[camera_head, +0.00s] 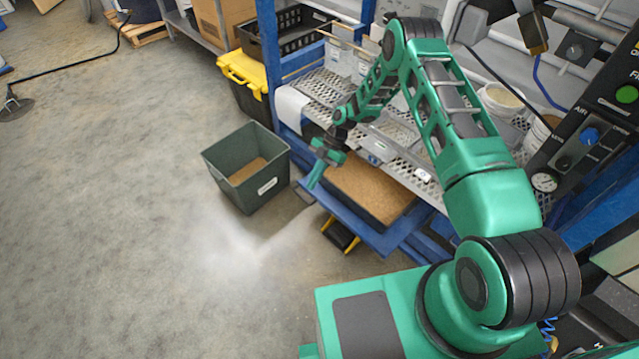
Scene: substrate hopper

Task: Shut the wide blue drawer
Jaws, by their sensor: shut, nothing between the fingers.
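The wide blue drawer (352,223) stands pulled out under the perforated metal shelf. It holds a brown, grainy tray of material (365,197). My green arm reaches over the shelf from the right. My gripper (314,183) is shut and empty. Its fingers point down at the drawer's left front corner. I cannot tell whether they touch the drawer. The drawer's back part is hidden under the shelf and behind my arm.
A dark green bin (247,168) stands on the floor just left of the drawer. A black and yellow tote (246,80) is behind it. A yellow and black item (341,234) lies below the drawer front. A control panel (590,120) is at right. The floor at left is mostly clear.

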